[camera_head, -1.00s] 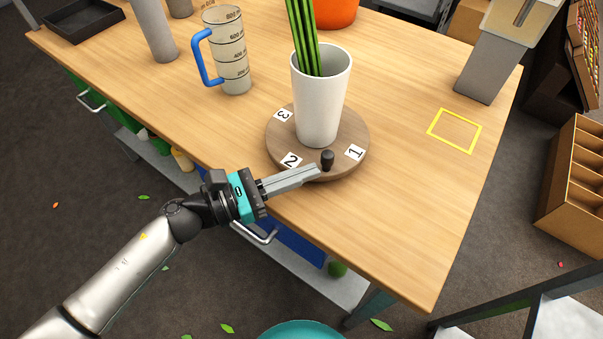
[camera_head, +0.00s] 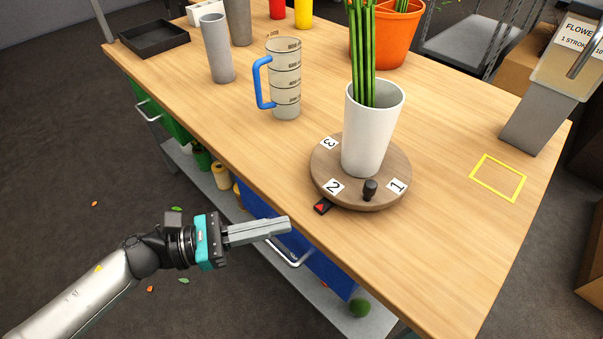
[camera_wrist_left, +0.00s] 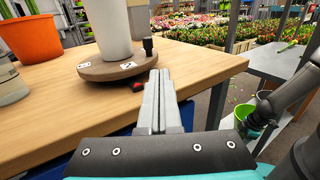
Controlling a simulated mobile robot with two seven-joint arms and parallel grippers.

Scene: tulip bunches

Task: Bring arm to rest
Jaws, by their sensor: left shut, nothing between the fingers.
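My left gripper (camera_head: 288,226) is shut and empty, off the front edge of the table in the head view. Its closed fingers (camera_wrist_left: 158,78) also show in the left wrist view, pointing toward the table edge. The wooden turntable (camera_head: 327,172) with number cards 1, 2 and 3 stands on the table beyond my fingertips, apart from them. It has a dark knob (camera_head: 370,189) on its rim and bears a white vase (camera_head: 368,135) with green stems (camera_head: 363,50). My right gripper is not in view.
A measuring jug (camera_head: 285,85) with a blue handle, grey cylinders (camera_head: 218,50) and a black tray (camera_head: 152,38) stand further back. A red-marked black pointer (camera_head: 323,206) sits by the turntable. A yellow outlined square (camera_head: 497,178) marks bare table at right. A blue drawer front (camera_head: 325,268) is below.

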